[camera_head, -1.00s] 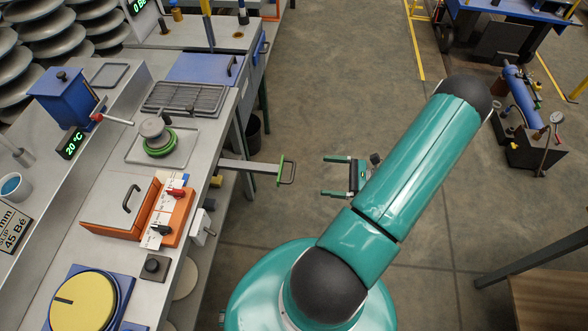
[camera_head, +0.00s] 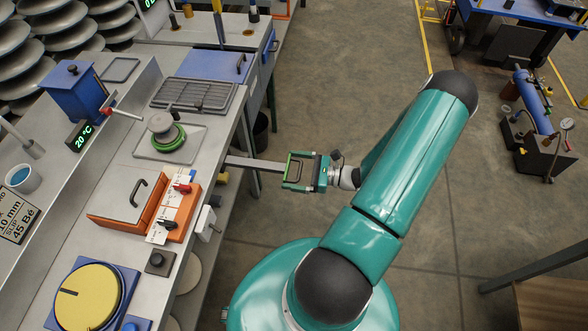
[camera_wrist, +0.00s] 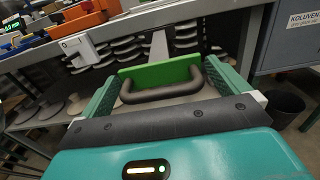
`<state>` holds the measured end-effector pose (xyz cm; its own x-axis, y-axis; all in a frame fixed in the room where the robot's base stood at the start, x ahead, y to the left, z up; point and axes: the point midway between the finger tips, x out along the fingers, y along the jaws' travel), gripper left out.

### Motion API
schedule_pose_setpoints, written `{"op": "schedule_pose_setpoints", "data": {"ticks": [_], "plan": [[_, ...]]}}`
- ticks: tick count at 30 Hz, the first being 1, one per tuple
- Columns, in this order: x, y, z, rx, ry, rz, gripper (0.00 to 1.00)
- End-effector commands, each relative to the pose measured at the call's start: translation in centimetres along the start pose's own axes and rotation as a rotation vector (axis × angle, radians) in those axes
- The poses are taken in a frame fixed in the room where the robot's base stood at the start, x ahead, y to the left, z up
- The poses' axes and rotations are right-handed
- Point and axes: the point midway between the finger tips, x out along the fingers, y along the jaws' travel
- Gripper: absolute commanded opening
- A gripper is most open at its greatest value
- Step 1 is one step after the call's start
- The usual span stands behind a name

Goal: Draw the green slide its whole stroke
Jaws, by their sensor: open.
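The green slide is a grey bar (camera_head: 256,164) that sticks out from the bench's front edge. It ends in a green plate (camera_head: 288,170) with a dark handle (camera_head: 295,171). The wrist view shows the green plate (camera_wrist: 160,75) and the dark handle loop (camera_wrist: 162,91) close up. My gripper (camera_head: 300,172) is open, with its fingers on either side of the handle. In the wrist view the teal fingers stand left and right of the handle, apart from its ends as far as I can see.
The bench (camera_head: 215,185) carries an orange-sided box (camera_head: 128,200), a round green-based device (camera_head: 167,138) and a yellow disc (camera_head: 88,295). A black bin (camera_wrist: 285,107) stands under the bench. The floor (camera_head: 350,60) beyond the bench is open.

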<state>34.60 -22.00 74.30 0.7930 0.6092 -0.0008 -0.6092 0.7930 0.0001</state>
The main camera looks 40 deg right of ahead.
Motion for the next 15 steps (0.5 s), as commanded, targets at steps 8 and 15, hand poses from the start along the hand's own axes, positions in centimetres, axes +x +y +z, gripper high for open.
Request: {"op": "schedule_pose_setpoints", "data": {"ticks": [8,15], "plan": [[0.29,0.01,0.01,-0.001,0.0,0.001,1.0],[0.26,-0.01,0.01,-0.001,0.0,0.001,0.57]]}}
